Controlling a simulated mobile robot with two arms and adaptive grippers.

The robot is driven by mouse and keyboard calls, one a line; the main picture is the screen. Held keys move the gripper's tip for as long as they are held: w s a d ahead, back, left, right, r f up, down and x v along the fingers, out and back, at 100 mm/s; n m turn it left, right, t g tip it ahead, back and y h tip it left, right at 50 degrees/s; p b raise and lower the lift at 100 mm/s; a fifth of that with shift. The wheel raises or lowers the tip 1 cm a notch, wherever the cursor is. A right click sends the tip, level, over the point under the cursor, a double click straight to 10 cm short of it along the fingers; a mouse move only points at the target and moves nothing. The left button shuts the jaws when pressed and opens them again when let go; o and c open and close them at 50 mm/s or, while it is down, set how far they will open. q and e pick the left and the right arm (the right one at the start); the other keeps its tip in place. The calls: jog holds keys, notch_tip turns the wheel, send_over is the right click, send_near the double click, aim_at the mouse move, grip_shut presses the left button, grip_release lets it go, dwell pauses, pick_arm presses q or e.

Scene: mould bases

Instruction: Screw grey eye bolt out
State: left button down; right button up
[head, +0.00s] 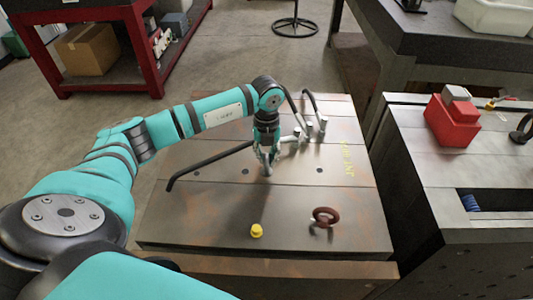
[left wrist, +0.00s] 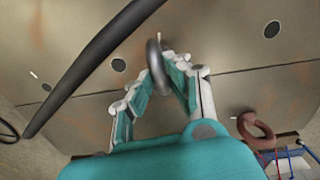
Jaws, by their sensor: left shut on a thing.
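My left gripper (head: 266,168) points down at the mould base plate (head: 210,215), near its middle. In the left wrist view its two fingers (left wrist: 160,85) are closed on the ring of the grey eye bolt (left wrist: 154,55). The ring stands on edge between the fingertips. In the head view the gripper mostly hides this bolt. Whether its thread is still in the plate cannot be seen. My right gripper is not in view.
A red-brown eye bolt (head: 325,216) and a yellow cap (head: 257,230) stand on the plate's near part. A long black bent bar (head: 205,162) lies left of the gripper. Hoses with metal fittings (head: 310,128) are behind it. A red block (head: 452,122) sits on the right-hand mould base.

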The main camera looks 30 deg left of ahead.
pick_arm(q)
jog(key=shift+w+r, duration=0.1)
jog(key=shift+r+n+p, duration=0.1)
jog(key=shift+n+p, duration=0.35)
jog(key=shift+n, duration=0.25)
jog(key=shift+r+p, duration=2.15)
jog(key=shift+r, duration=0.7)
jog(key=shift+f, duration=0.1)
